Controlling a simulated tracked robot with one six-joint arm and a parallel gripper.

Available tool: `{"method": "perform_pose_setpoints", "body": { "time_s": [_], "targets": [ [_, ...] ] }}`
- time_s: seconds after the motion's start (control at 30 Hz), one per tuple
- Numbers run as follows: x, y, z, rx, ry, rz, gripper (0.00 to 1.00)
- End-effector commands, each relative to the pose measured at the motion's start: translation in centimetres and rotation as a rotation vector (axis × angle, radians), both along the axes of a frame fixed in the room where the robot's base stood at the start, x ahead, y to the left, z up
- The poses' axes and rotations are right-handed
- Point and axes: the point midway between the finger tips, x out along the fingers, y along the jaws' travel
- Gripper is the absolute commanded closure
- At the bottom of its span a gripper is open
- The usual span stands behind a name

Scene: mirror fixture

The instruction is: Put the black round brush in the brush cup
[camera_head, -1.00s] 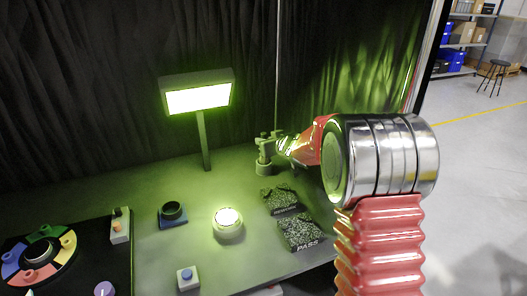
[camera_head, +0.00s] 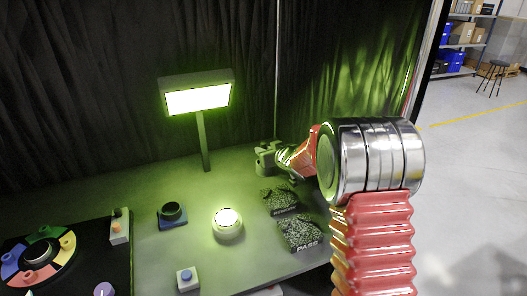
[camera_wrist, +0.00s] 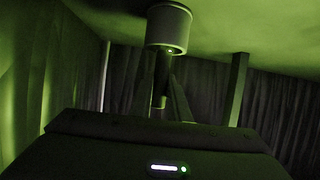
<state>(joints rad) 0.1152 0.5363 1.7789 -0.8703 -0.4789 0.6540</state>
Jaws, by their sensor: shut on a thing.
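The brush cup (camera_head: 264,168) stands at the back right of the table, below my gripper (camera_head: 271,149). In the wrist view, which is upside down, the cup (camera_wrist: 169,30) is a short cylinder with its mouth towards my fingers. The black round brush (camera_wrist: 162,72) is a dark upright stick between my fingers (camera_wrist: 160,98), lined up with the cup. Its far end runs to the cup mouth and seems to go inside; the depth cannot be told. My gripper is shut on the brush. In the head view the brush is too small to make out.
A lit lamp (camera_head: 198,98) stands left of the cup. Two dark patterned pads (camera_head: 299,233) lie in front of it, with a glowing round button (camera_head: 227,222), a blue-based ring holder (camera_head: 172,214) and a coloured dial (camera_head: 40,255) further left. A dark curtain hangs behind.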

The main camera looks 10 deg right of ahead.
Motion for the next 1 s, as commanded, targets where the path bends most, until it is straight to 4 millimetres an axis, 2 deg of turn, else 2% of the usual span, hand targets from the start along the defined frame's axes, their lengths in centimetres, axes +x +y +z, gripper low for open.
{"method": "perform_pose_setpoints", "body": {
  "time_s": [0.07,0.1,0.33,0.67,0.83,1.0],
  "targets": [
    [0.0,0.0,-0.2,0.0,0.001,0.0,1.0],
    [0.0,0.0,-0.2,0.0,0.0,0.0,0.82],
    [0.0,0.0,-0.2,0.0,0.0,0.0,0.66],
    [0.0,0.0,0.2,0.0,0.0,0.0,0.66],
    [-1.0,-0.4,0.6,0.0,-0.001,-0.001,0.66],
    [-2.8,-0.9,1.4,-0.001,0.0,-0.002,0.66]
  ]
}}
